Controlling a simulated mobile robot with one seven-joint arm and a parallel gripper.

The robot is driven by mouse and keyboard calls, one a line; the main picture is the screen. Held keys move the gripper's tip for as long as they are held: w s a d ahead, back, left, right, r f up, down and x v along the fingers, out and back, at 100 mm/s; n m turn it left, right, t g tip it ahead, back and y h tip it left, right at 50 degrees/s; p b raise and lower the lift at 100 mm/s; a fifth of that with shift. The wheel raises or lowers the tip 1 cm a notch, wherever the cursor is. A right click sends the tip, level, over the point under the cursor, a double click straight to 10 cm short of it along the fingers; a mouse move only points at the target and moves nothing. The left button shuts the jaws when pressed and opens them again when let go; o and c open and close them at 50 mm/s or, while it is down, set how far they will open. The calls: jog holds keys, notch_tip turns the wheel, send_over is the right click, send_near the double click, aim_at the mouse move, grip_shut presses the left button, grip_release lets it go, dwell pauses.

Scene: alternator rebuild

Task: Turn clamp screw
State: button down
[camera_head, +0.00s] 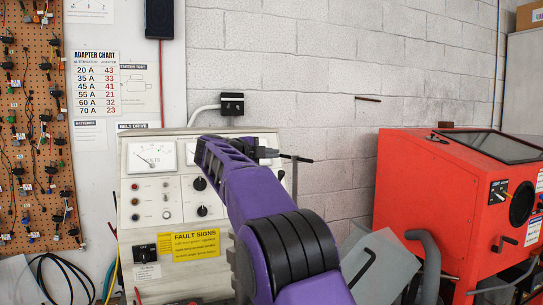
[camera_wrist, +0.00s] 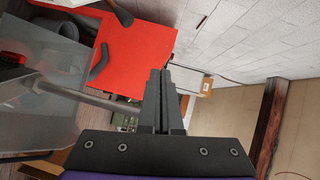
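My gripper (camera_head: 268,152) is at the end of my purple arm, in front of the test bench's upper right. In the wrist view its two dark fingers (camera_wrist: 160,74) lie side by side, with nothing visible between them. A dark T-shaped handle (camera_head: 301,159) on an upright rod, which looks like the clamp screw, stands just right of the fingertips in the head view. Whether they touch it I cannot tell. In the wrist view a grey rod (camera_wrist: 85,97) passes behind the fingers; I cannot tell whether it is the same part. The arm hides the clamp's lower part.
The test bench (camera_head: 150,220) with dials and knobs stands behind my arm. A red cabinet (camera_head: 405,185) is at the right, with a grey panel (camera_head: 385,265) and a grey hose (camera_head: 431,260) before it. A pegboard (camera_head: 35,130) hangs at the left.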

jog(key=shift+w+d+f+m+g+h, duration=0.2)
jog(key=shift+w+d+m+g+h, duration=0.25)
jog(key=shift+m+g+h, duration=0.25)
jog(key=shift+w+d, duration=0.15)
dwell(0.5)
